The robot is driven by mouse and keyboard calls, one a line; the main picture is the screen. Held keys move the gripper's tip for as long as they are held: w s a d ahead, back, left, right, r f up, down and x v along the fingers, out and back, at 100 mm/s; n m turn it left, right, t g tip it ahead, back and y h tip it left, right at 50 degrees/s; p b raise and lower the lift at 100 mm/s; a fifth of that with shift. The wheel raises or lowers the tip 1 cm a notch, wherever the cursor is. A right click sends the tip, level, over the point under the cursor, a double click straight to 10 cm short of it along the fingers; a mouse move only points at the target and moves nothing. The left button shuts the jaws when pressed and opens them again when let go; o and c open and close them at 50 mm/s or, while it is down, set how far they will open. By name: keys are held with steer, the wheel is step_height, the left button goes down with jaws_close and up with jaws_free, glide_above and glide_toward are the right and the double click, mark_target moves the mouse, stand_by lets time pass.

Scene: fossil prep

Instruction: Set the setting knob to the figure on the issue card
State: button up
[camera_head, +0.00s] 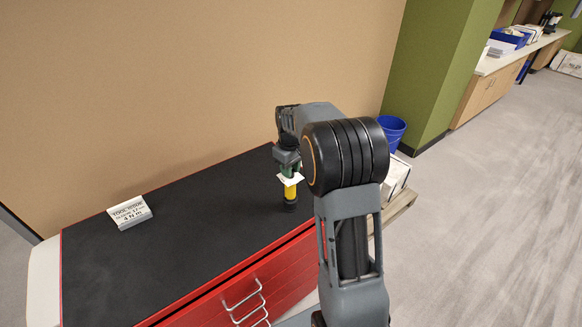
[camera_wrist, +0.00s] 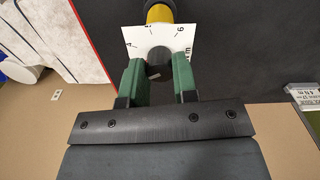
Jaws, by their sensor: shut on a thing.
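The setting knob (camera_wrist: 160,58) is a dark round cap at the centre of a white dial plate (camera_wrist: 137,36). Figures 4, 5 and 6 show on the plate, with part of "N m" at its right. A small pale mark shows near the knob's gripper side, but I cannot tell which figure the knob points to. My gripper (camera_wrist: 158,80) is shut on the knob, one green finger on each side. The tool's yellow body (camera_head: 290,190) stands upright below the plate on a black base. The issue card (camera_head: 130,212) lies at the bench's left; its bottom line looks like "4 N m".
The black bench top (camera_head: 190,215) is clear between card and tool. Red drawers with metal handles (camera_head: 243,300) are in front. A tan wall stands behind. A blue bin (camera_head: 391,131) and white boxes stand right of the bench.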

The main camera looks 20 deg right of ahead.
steer(key=m, duration=0.5)
steer(key=shift+m+p, duration=0.3)
steer(key=shift+m, duration=2)
steer(key=o, duration=0.9)
steer(key=shift+o, duration=0.2)
step_height(320, 180, up, 14)
